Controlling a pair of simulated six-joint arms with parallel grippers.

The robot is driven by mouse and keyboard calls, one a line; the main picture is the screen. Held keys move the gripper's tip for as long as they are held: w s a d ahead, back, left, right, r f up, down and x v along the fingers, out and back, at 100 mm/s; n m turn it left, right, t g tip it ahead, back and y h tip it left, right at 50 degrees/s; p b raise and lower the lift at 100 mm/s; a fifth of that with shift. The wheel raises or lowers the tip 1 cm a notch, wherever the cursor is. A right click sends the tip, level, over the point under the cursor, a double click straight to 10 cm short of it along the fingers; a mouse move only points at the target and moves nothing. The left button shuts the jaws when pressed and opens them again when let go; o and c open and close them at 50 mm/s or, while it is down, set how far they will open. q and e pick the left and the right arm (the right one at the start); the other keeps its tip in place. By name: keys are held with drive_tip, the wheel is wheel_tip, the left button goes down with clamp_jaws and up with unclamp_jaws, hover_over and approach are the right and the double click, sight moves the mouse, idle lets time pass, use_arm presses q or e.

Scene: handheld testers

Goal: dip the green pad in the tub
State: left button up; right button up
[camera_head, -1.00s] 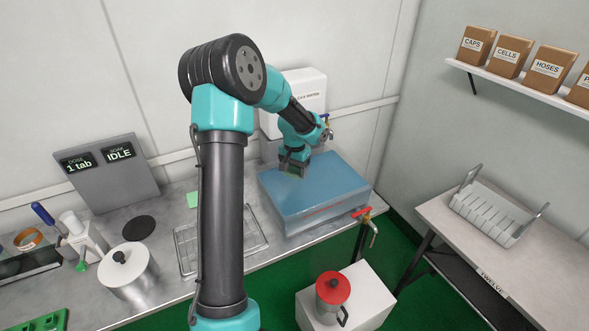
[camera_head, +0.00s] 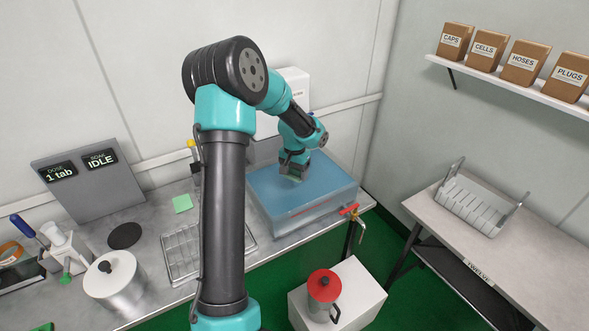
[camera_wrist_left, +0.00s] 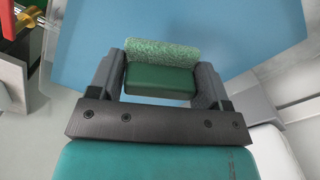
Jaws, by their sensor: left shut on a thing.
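My left gripper (camera_head: 293,176) is shut on the green pad (camera_head: 295,180), over the blue water of the clear tub (camera_head: 300,226). In the left wrist view the pad (camera_wrist_left: 160,82) sits between the two fingers of the gripper (camera_wrist_left: 160,75), with a rough, lighter green layer on its far side. The blue of the tub (camera_wrist_left: 235,28) lies behind it. I cannot tell whether the pad touches the water. My right gripper is not in view.
A wire rack (camera_head: 180,256), a green square (camera_head: 182,203), a black disc (camera_head: 124,236) and a lidded pot (camera_head: 113,280) are on the bench left of the tub. A red-handled tap (camera_head: 350,211) is at the tub's front right. A slotted rack (camera_head: 470,205) stands on the right table.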

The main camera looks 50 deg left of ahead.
use_arm(q)
drive_tip(key=shift+f, duration=4.55)
drive_tip(key=shift+r, duration=6.5)
